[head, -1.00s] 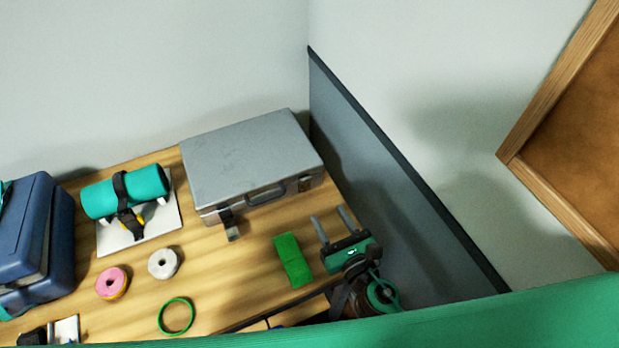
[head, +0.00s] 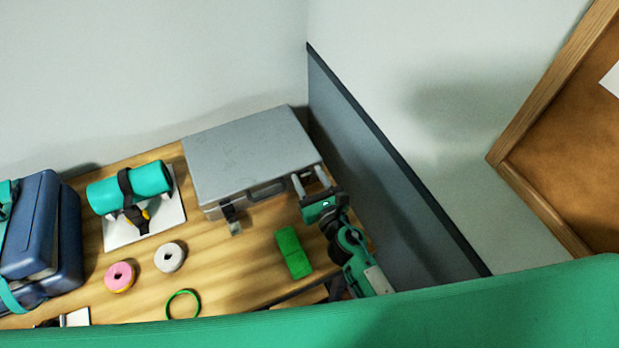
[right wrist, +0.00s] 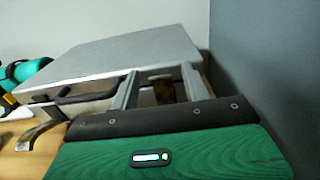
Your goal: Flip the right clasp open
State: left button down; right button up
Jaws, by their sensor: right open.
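The grey metal case (head: 250,150) lies closed at the back of the table, its handle (head: 268,192) on the front side. The right clasp (right wrist: 160,90) is on the case's front near its right corner; it shows between my fingers in the right wrist view and is mostly hidden in the head view. The left clasp (head: 231,214) hangs out from the front, flipped open. My right gripper (head: 308,177) is open, its fingers at the case's front right corner, one to each side of the right clasp. I cannot tell whether they touch it. My left gripper is out of view.
A grey partition (head: 385,165) stands close to the right of my right arm. A green block (head: 293,252) lies in front of the case. A white roll (head: 170,257), a pink roll (head: 120,277) and a green ring (head: 182,304) lie left of it. A blue box (head: 45,235) stands far left.

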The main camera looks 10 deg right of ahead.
grip_shut()
jog(key=shift+s+f+b, duration=0.25)
jog(key=shift+f+b, duration=0.05)
jog(key=shift+f, duration=0.05)
jog(key=shift+s+d+f+b, duration=0.25)
jog(key=shift+s+f+b, duration=0.3)
jog(key=shift+s+b, duration=0.1)
jog(key=shift+s+d+f+b, duration=0.2)
jog(key=shift+s+f+b, duration=0.35)
jog(key=shift+b, duration=0.05)
jog(key=shift+s+d+f+b, duration=0.1)
jog(key=shift+s+f+b, duration=0.3)
jog(key=shift+b, duration=0.15)
